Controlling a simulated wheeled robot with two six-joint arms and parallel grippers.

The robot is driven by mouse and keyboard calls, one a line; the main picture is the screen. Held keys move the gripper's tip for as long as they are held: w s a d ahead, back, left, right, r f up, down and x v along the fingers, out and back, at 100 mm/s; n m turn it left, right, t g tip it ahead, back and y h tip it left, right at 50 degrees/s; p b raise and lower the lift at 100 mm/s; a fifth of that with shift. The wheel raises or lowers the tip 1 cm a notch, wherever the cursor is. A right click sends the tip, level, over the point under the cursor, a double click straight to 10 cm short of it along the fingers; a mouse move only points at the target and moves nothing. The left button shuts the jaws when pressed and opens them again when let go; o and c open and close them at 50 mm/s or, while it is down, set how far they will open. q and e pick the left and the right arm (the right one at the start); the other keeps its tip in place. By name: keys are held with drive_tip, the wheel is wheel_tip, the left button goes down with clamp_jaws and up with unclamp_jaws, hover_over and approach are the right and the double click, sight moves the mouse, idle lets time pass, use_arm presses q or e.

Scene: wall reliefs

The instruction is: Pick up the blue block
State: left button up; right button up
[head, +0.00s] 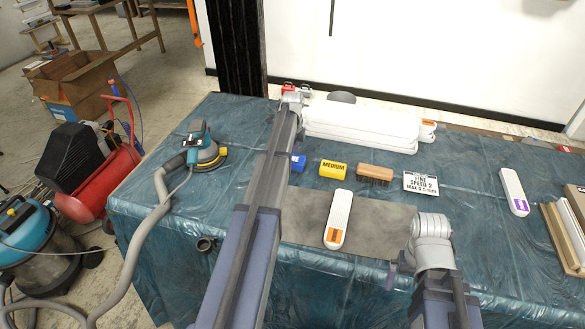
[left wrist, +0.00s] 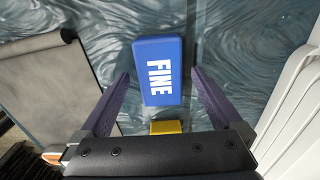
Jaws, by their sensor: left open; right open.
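The blue block (head: 298,162), a small slab, lies on the plastic-covered table, partly hidden by my left arm in the head view. In the left wrist view the blue block (left wrist: 148,70) shows white FINE lettering. My left gripper (left wrist: 161,73) is open, with one purple finger on each side of the block in the picture. The block looks ungripped, with gaps to both fingers; the height between them is unclear. My left jaws are hidden in the head view.
A yellow MEDIUM block (head: 333,170), a wooden brush (head: 375,173) and a label card (head: 420,183) stand to the right. A white-bodied tool (head: 338,219) rests on a grey sheet (head: 378,224). A sander (head: 203,150) with a hose sits left.

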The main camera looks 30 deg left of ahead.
sight(293, 158)
use_arm(q)
wheel_tip(293, 158, down, 2)
drive_tip(key=shift+b, duration=0.45)
use_arm(e)
drive_tip(key=shift+f, duration=0.95)
use_arm(q)
drive_tip(key=shift+r, duration=0.15)
use_arm(e)
drive_tip(key=shift+r, duration=0.1)
use_arm(q)
drive_tip(key=shift+c, duration=0.2)
drive_tip(key=c, duration=1.4)
drive_tip(key=shift+r, duration=0.1)
use_arm(e)
drive_tip(key=shift+r, duration=0.1)
use_arm(q)
wheel_tip(293, 158, up, 10)
drive_tip(key=p, duration=1)
use_arm(e)
wheel_tip(293, 158, up, 10)
